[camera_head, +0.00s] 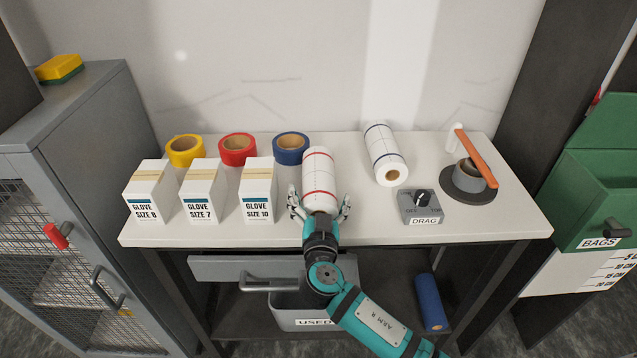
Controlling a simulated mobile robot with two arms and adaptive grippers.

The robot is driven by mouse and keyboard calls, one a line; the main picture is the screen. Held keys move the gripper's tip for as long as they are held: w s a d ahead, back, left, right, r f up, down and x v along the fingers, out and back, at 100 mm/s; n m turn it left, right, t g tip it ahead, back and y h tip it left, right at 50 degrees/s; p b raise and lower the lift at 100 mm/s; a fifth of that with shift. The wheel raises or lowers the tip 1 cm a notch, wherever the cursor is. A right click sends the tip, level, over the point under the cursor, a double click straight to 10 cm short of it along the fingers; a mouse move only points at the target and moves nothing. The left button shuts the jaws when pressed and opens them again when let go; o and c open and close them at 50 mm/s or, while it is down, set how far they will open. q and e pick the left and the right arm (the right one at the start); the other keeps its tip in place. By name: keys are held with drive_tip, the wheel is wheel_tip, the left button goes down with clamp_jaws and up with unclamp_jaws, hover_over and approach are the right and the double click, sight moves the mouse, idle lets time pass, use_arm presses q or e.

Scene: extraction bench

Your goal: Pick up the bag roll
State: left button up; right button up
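A white roll with red bands (319,168) lies on the white bench top, its length running away from me. A second white roll with dark blue lines (381,148) lies farther right, its brown core facing me. No label tells which one is the bag roll. My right gripper (320,208) is at the near end of the red-banded roll. Its fingers are spread to either side of that end, with small gaps seeming to show between them and the roll. The gripper hides the roll's near face. My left gripper is not in view.
Glove boxes (201,193) and yellow, red and blue tape rolls (238,149) stand left. Below are an ajar drawer (225,268), a USED bin (290,318) and a blue roll (430,302).

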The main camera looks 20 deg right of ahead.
drive_tip(key=c, duration=1.2)
drive_tip(key=shift+r, duration=0.15)
